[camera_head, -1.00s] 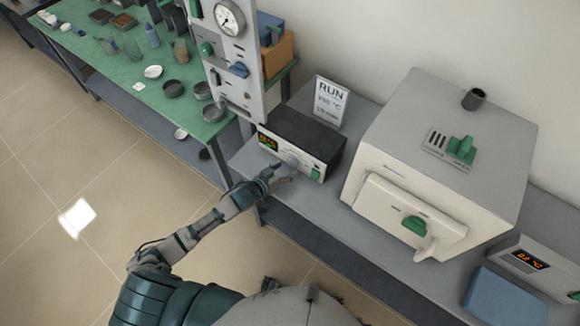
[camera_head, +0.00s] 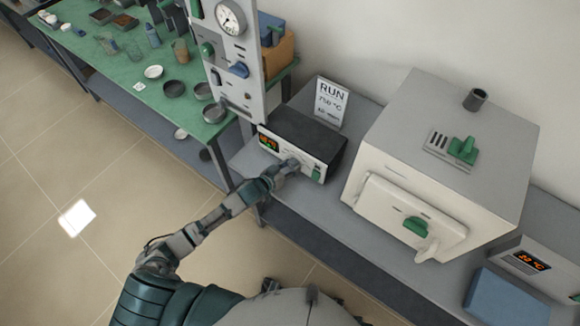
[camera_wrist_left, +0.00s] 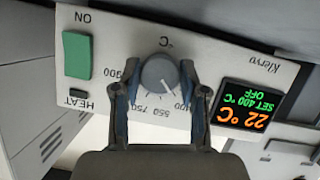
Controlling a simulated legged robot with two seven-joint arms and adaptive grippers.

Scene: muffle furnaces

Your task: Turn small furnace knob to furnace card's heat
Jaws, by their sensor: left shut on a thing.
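A control box (camera_head: 301,135) with a dark top and a pale front panel stands on the grey bench. Its grey round knob (camera_wrist_left: 158,73) has a white pointer line aimed to the lower right in the upside-down wrist view. The display (camera_wrist_left: 246,108) reads 22 °C, SET 400 °C, OFF. My left gripper (camera_head: 291,165) is shut on the knob, one finger each side, as the wrist view (camera_wrist_left: 159,92) shows. The white card (camera_head: 331,101) behind reads RUN, 750 °C, with a blurred third line. My right gripper is out of view.
A green switch (camera_wrist_left: 77,55) marked ON sits beside the knob. A large white furnace (camera_head: 440,150) with a green handle stands to the right, with another display box (camera_head: 530,262) beyond. A gauge panel (camera_head: 235,60) rises at left.

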